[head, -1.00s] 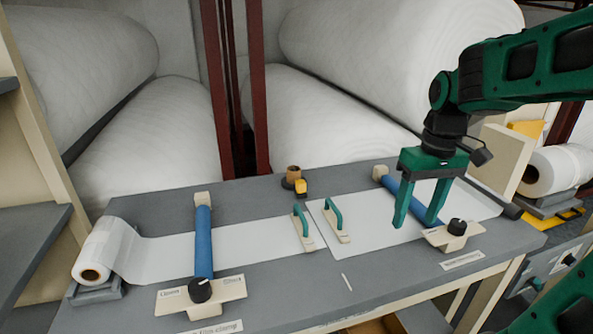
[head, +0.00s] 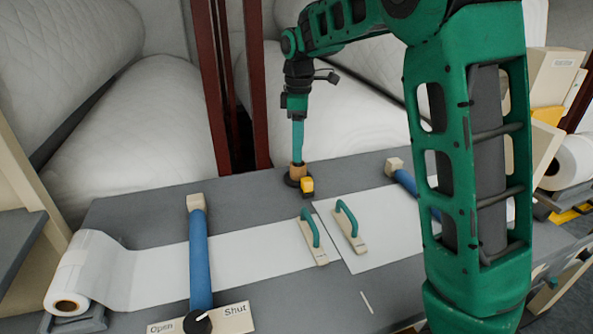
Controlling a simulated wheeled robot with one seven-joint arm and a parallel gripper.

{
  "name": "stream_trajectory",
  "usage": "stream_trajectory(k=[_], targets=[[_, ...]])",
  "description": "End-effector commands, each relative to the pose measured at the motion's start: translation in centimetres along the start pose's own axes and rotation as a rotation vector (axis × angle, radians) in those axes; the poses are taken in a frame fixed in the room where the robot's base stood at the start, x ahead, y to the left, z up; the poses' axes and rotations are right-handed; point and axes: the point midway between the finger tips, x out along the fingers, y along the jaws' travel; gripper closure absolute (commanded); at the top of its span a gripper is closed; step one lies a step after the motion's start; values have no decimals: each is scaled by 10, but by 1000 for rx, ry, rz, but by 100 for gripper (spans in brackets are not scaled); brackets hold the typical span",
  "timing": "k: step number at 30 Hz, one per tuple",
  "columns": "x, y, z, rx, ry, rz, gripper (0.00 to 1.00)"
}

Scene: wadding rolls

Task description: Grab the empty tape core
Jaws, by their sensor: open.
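The tape core (head: 297,170) is a small tan-brown ring standing on a dark round base (head: 291,182) at the back of the grey table. A small yellow block (head: 307,186) is at the front right of that base. My gripper (head: 297,157) points straight down right over the tape core, seen edge-on, so its fingers overlap in this view. The fingertips reach the top of the core. I cannot tell whether they are around it or inside it. The gripper is open.
A blue roller bar (head: 200,258) with an Open/Shut knob crosses the white film at left. A film roll (head: 82,275) lies at the far left. Two teal-handled blocks (head: 311,236) (head: 348,226) stand mid-table. My arm hides much of the right side. Large white rolls (head: 150,130) stand behind.

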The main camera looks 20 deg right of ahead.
Motion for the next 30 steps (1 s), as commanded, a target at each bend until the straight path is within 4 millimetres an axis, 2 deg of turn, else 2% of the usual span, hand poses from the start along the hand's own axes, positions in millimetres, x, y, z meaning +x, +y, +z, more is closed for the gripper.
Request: stream_trajectory(k=[3,11,19,29,30], targets=[[15,1,3,4,0,-1,43],[33,3,4,8,-1,-1,43],[68,4,1,10,-1,-1,43],[74,4,1,10,1,1,43],[74,4,1,10,1,1,53]])
